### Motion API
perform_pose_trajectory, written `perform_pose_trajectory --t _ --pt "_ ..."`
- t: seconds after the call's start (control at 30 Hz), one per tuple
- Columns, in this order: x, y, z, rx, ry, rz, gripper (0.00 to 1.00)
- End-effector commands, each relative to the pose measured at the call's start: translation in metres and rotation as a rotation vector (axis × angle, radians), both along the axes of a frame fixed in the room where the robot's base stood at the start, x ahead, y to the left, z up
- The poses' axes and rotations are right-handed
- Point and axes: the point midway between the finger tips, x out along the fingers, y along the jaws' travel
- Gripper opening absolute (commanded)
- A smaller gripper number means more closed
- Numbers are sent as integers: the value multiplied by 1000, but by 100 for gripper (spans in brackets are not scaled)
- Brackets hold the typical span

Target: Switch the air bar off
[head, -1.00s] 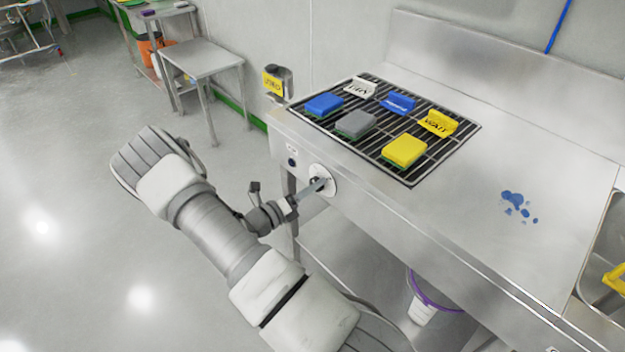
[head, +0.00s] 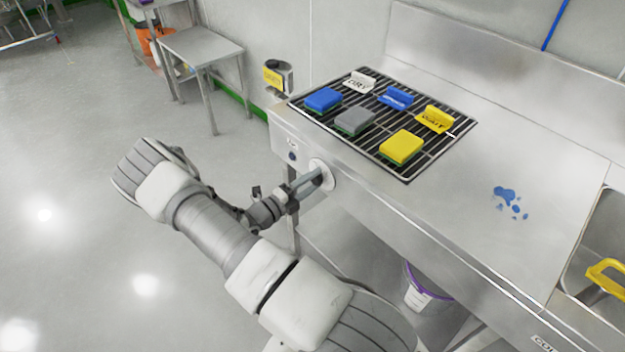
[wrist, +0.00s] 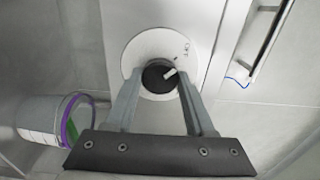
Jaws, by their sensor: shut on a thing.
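A black round knob (wrist: 157,77) with a white pointer mark sits on a white round plate (wrist: 140,48). The plate (head: 329,181) is on the front panel of the steel bench. In the head view the fingers hide most of the knob.
The steel bench (head: 455,232) carries a black grille (head: 378,150) with coloured sponges and label signs. A small dark button (head: 292,156) is left of the plate. A purple-rimmed bucket (head: 416,292) stands below. The floor at left is clear.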

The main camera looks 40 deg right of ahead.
Motion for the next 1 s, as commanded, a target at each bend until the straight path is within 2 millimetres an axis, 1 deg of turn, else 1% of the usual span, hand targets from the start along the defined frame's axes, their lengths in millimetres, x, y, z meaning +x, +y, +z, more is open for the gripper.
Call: perform_pose_trajectory --t 0.47,0.5,0.63,0.67,0.93,1.0 --pt "0 0 0 0 16 0 0" --pt "0 0 0 0 16 0 58" --pt "0 0 0 0 15 0 81" --pt "0 0 0 0 15 0 84" --pt "0 1 0 -1 14 0 84" --pt "0 4 0 0 14 1 84"
